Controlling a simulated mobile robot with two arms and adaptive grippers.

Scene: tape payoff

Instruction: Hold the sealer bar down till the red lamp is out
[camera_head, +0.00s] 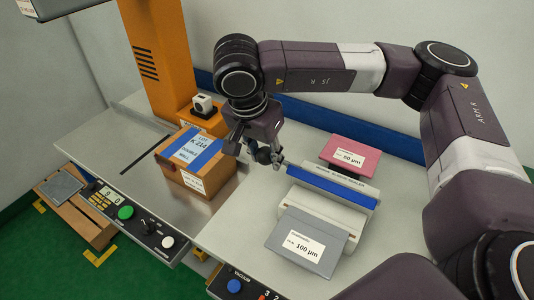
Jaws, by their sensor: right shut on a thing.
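The bag sealer (327,210) is a pale machine on the right part of the bench. Its blue bar (330,187) runs along the top, sloping down to the right in the picture. My right gripper (262,153) is at the bar's left end, shut on a dark round knob (263,155). How the knob joins the bar is hard to see. I cannot make out a lit red lamp on the sealer. My left gripper is not in view.
A taped carton (207,180) stands close left of my right gripper. A grey 100 µm box (290,245) lies before the sealer, a pink 50 µm box (350,153) behind it. An orange column (160,70) stands at the back left. A button panel (140,225) lines the front edge.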

